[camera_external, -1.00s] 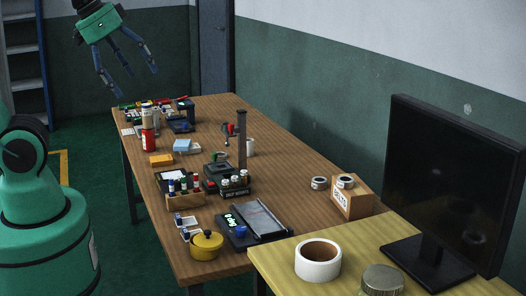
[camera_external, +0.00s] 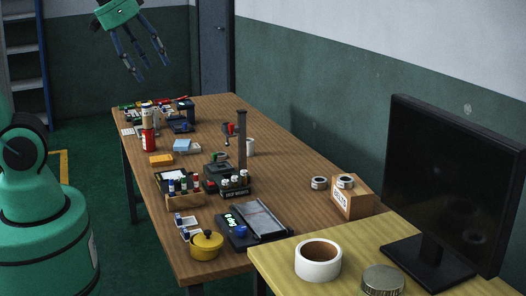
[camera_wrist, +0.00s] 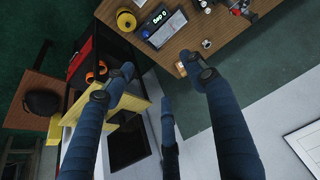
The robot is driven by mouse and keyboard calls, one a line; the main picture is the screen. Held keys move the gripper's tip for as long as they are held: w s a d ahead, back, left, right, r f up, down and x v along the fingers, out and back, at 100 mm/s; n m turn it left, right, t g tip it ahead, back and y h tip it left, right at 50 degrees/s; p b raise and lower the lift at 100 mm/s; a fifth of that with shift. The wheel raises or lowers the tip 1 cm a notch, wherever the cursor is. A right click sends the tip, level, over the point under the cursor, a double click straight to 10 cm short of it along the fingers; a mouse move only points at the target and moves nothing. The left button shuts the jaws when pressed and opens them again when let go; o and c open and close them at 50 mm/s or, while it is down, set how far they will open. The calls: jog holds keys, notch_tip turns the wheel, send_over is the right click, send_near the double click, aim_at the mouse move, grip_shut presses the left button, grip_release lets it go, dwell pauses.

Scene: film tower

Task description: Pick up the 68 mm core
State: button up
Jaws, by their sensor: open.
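My gripper (camera_external: 152,70) is open and empty, high above the far end of the wooden table (camera_external: 292,165). Its blue fingers also show spread in the wrist view (camera_wrist: 160,85). No size marking is readable, so I cannot tell which ring is the 68 mm core. A small pale ring (camera_external: 319,183) lies on the table beside a wooden box (camera_external: 352,203). A similar ring (camera_external: 345,181) sits on top of that box. A larger white ring with a brown inside (camera_external: 318,262) lies on the yellow desk. A small ring also shows in the wrist view (camera_wrist: 206,44).
A monitor (camera_external: 450,185) stands on the yellow desk near a round metal lid (camera_external: 383,279). A tall dark post (camera_external: 242,140), a yellow pot (camera_external: 207,245), a scale (camera_external: 255,223) and a bottle rack (camera_external: 185,198) crowd the table's left side. The right rear strip is clear.

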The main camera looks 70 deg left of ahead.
jog(key=w+a+r+p, duration=0.1)
jog(key=w+a, duration=0.4)
jog(key=w, duration=0.4)
jog(key=w+a+r+g+p, duration=0.1)
jog(key=w+a, duration=0.4)
jog(key=w, duration=0.4)
jog(key=w+a+p, duration=0.1)
jog(key=w+a, duration=0.3)
jog(key=w, duration=0.5)
jog(key=n+g+p, duration=0.2)
jog(key=g+p, duration=0.1)
jog(key=p, duration=0.1)
send_over(249, 147)
jog(key=s+a, duration=0.1)
notch_tip(249, 147, down, 36)
jog(key=shift+s+a+f, duration=0.1)
jog(key=shift+a+f, duration=0.2)
jog(key=shift+f, duration=0.15)
jog(key=shift+f, duration=0.1)
notch_tip(249, 147, down, 8)
jog(key=w, duration=0.1)
jog(key=shift+w+f, duration=0.15)
jog(key=shift+a, duration=0.1)
